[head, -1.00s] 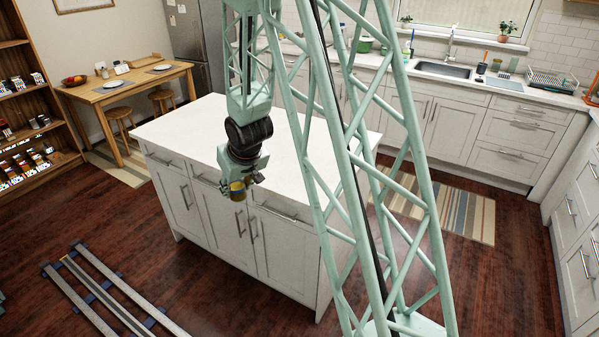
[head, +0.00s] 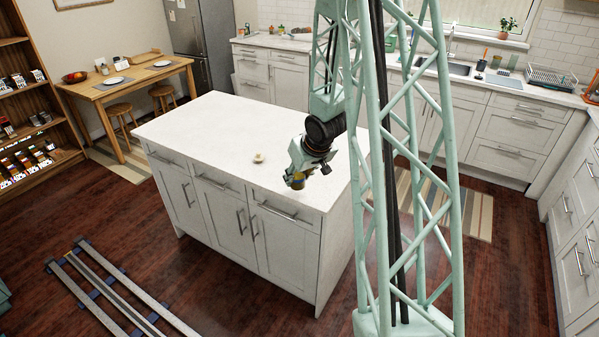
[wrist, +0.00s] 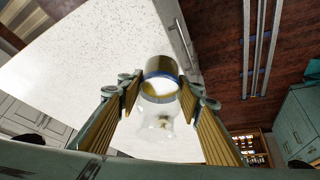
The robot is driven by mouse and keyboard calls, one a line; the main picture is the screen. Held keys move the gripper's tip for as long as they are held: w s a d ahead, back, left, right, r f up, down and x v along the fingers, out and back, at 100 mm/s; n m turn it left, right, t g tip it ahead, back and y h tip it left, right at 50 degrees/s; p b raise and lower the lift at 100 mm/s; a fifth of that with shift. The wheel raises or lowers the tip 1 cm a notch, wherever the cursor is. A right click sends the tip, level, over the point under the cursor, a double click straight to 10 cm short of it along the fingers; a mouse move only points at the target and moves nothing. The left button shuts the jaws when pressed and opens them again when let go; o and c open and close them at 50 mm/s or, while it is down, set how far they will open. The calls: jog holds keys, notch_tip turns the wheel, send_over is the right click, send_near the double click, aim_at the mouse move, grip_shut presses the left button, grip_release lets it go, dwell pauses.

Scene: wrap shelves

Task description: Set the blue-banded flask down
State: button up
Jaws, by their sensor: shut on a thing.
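My gripper (head: 309,178) hangs over the front right part of the white island top in the head view. In the wrist view its two ribbed fingers (wrist: 160,92) are closed on the blue-banded flask (wrist: 157,128). The flask has a clear glass body, a blue band and a gold-coloured end. In the head view only a small yellowish part of the flask (head: 297,182) shows below the fingers. It looks tilted, and I cannot tell its exact gap to the worktop.
The white island top (head: 200,130) is mostly bare. A small pale round object (head: 259,158) lies on it, left of my gripper. The island's front edge is close by. A dining table (head: 125,85) stands at the back left, and shelves (head: 25,110) are at the far left.

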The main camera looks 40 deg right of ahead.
jog(key=shift+m, duration=0.3)
jog(key=s+d, duration=0.2)
jog(key=d, duration=0.1)
jog(key=s+d+p, duration=0.1)
jog(key=s+d, duration=0.1)
jog(key=shift+d+f, duration=0.15)
jog(key=shift+w, duration=0.15)
jog(key=w+d+p, duration=0.1)
jog(key=w, duration=0.3)
jog(key=w+d+f+p, duration=0.1)
jog(key=w+d, duration=0.1)
jog(key=w, duration=0.3)
jog(key=w+d+p, duration=0.1)
jog(key=w+d, duration=0.1)
jog(key=w, duration=0.3)
jog(key=shift+f+p, duration=0.2)
jog(key=shift+p, duration=0.1)
jog(key=shift+w, duration=0.15)
jog(key=shift+w+d, duration=0.1)
jog(key=shift+w, duration=0.1)
jog(key=shift+w+f+b, duration=0.1)
jog(key=shift+f+b, duration=0.65)
jog(key=shift+f, duration=1.05)
jog(key=shift+f, duration=0.15)
jog(key=o, duration=1)
